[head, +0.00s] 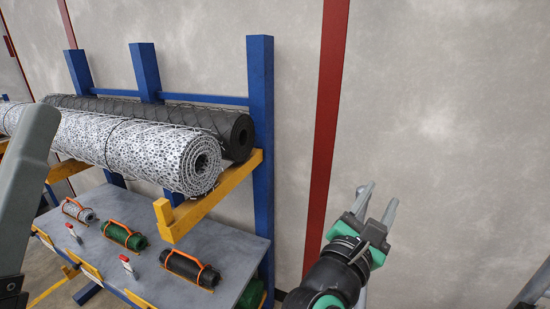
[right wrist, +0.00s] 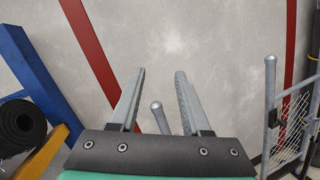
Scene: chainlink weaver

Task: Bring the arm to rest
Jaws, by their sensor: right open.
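My right gripper (head: 378,203) is raised in front of the bare wall, right of the rack, in the head view. Its two grey fingers are apart, with nothing held between them. In the right wrist view the open fingers (right wrist: 159,75) point at the wall. The rounded top of a grey post (right wrist: 159,112) shows between them in the picture; it appears to stand beyond them, not gripped. A grey link of my left arm shows at the left edge of the head view; the left gripper is not visible.
A blue rack (head: 261,100) holds a silver mesh roll (head: 140,150) and a black roll (head: 236,130) on yellow arms. Small rolls with orange handles, including a green one (head: 124,236), lie on a grey shelf (head: 225,250). A mesh gate (right wrist: 290,120) stands at right.

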